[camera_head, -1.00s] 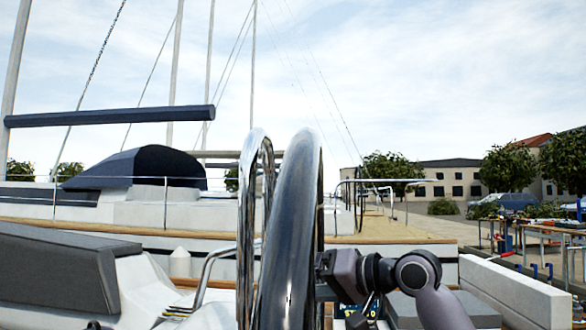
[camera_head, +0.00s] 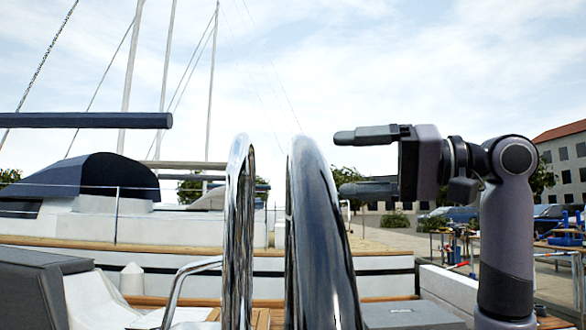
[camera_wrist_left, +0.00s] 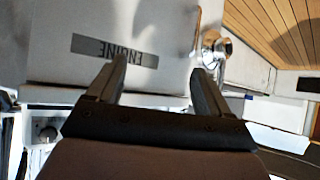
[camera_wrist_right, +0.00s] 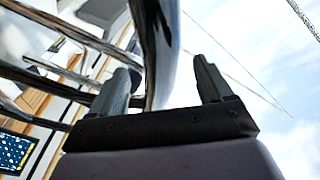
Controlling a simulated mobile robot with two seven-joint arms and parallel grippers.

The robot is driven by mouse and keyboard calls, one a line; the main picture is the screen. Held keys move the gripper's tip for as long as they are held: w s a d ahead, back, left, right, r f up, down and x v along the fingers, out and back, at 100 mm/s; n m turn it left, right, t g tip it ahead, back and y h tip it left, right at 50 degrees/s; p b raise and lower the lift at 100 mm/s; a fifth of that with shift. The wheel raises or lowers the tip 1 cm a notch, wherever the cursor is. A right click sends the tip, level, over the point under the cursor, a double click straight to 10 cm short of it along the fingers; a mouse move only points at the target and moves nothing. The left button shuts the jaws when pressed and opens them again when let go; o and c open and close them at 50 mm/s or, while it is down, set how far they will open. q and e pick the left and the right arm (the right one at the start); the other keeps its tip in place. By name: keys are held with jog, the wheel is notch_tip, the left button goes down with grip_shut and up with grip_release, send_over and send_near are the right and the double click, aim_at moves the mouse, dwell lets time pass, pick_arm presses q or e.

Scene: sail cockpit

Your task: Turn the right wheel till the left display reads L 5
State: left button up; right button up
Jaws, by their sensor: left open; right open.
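The right wheel (camera_head: 318,235) stands nearly edge-on as a tall shiny steel rim in the head view. My right gripper (camera_head: 338,162) is open and empty, just right of the rim's upper part, its fingers pointing left. In the right wrist view the rim (camera_wrist_right: 158,45) shows between the open fingers (camera_wrist_right: 168,80); I cannot tell whether they touch it. My left gripper (camera_wrist_left: 160,75) is open and empty before a white panel with an upside-down ENGINE label (camera_wrist_left: 115,50). The left display cannot be made out, and no L reading is legible.
A steel tube hoop (camera_head: 238,215) rises left of the wheel. A steel fitting (camera_wrist_left: 212,50) is by my left gripper's right finger. A dark panel with bright specks (camera_wrist_right: 14,150) shows at the right wrist view's lower left. A grey cushion (camera_head: 35,285) lies at left.

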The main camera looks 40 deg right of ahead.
aim_at(310, 167)
jog(key=p+x, duration=0.1)
jog(key=x, duration=0.5)
jog(key=shift+w+a, duration=0.2)
jog(key=shift+w, duration=0.15)
